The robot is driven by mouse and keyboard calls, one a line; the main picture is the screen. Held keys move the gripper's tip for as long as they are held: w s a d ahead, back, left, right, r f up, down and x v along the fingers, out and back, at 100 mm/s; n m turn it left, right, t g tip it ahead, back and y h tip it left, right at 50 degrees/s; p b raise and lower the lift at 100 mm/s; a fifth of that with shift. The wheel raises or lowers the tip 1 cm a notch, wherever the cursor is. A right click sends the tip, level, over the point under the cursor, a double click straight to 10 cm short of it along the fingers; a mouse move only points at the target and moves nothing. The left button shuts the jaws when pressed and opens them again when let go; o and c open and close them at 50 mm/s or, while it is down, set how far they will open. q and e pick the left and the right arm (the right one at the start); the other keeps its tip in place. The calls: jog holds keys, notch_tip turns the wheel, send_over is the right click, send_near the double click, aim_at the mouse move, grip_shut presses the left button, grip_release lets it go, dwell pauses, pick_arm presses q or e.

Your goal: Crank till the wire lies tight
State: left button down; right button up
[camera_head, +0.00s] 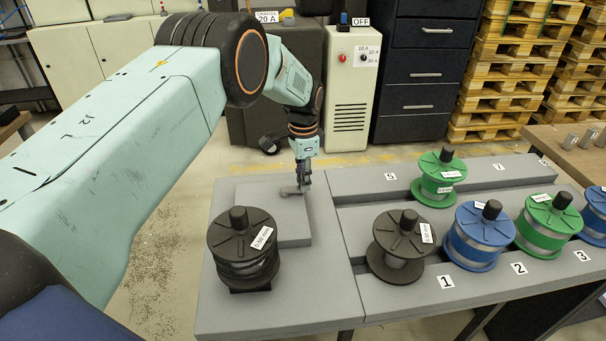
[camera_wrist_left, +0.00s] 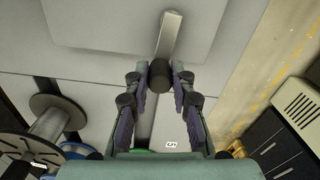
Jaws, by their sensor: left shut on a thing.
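My left gripper (camera_head: 304,178) is over the raised grey block (camera_head: 278,232) at the left of the grey table. In the left wrist view its fingers (camera_wrist_left: 160,82) are shut on the dark knob (camera_wrist_left: 158,72) of a crank. The flat grey crank arm (camera_wrist_left: 168,36) runs from the knob over the block; part of it also shows in the head view (camera_head: 289,190). A black spool (camera_head: 243,250) labelled 0.80 mm stands upright in front of the block, with dark windings between its flanges. I cannot tell how tight the wire lies. My right gripper is not in view.
Another black spool (camera_head: 401,246), blue spools (camera_head: 479,236) and green spools (camera_head: 545,225) stand in numbered places to the right. A green spool (camera_head: 438,178) stands farther back. Behind the table are a control cabinet (camera_head: 347,105), drawers (camera_head: 415,75) and stacked pallets (camera_head: 510,80).

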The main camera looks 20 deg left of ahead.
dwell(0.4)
pick_arm(q)
jog(key=c, duration=1.1)
grip_release()
jog(key=shift+c, duration=0.2)
notch_tip(320, 180, up, 12)
